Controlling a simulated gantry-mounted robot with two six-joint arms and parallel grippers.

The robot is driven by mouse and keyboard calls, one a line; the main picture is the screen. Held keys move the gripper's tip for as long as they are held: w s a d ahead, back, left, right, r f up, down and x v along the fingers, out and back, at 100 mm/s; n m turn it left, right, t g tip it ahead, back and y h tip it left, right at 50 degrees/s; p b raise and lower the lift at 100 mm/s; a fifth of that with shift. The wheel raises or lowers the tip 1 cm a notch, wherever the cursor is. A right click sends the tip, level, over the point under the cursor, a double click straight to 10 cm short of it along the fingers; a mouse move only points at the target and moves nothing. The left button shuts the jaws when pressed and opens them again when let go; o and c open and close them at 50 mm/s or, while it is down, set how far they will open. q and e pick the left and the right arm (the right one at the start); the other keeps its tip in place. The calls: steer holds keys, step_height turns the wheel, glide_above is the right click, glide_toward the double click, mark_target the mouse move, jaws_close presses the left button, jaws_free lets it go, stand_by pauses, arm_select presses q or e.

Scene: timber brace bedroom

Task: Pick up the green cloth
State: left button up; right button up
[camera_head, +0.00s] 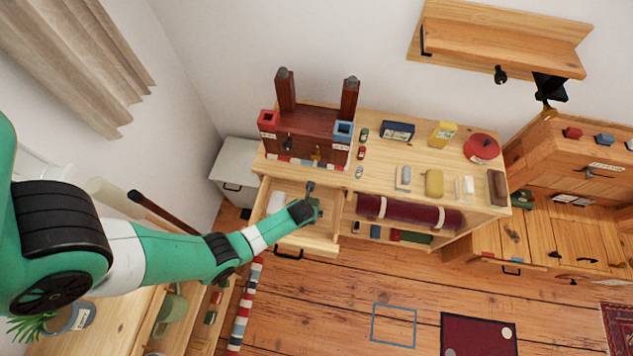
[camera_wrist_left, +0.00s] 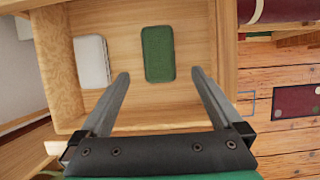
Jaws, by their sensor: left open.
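The green cloth (camera_wrist_left: 158,54) is a small folded rectangle lying flat on the floor of the open wooden drawer (camera_wrist_left: 52,60). In the left wrist view it lies just beyond and between my fingertips. My left gripper (camera_wrist_left: 160,73) is open and empty, pointing down into the drawer; its fingers do not visibly touch the cloth. In the head view my left gripper (camera_head: 311,188) is over the drawer (camera_head: 308,243) and mostly hides the cloth. My right gripper is in neither view.
A white folded item (camera_wrist_left: 91,62) lies left of the cloth, also in the head view (camera_head: 276,202). Drawer walls surround both. A maroon roll (camera_head: 410,213) lies on the shelf to the right. The dresser top (camera_head: 385,160) holds several small objects.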

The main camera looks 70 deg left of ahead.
arm_select(q)
steer(key=b+x, duration=0.6)
steer(key=shift+f+b, duration=0.25)
steer(key=shift+b, duration=0.05)
steer(key=shift+w+a, duration=0.1)
steer(key=b+x, duration=0.4)
steer(key=shift+a+f, duration=0.1)
steer(key=shift+f, duration=0.2)
steer(key=shift+a+f+b, duration=0.15)
steer(key=shift+f+b, duration=0.05)
steer(key=shift+b, duration=0.1)
steer(key=shift+f, duration=0.2)
steer(key=c, duration=1.3)
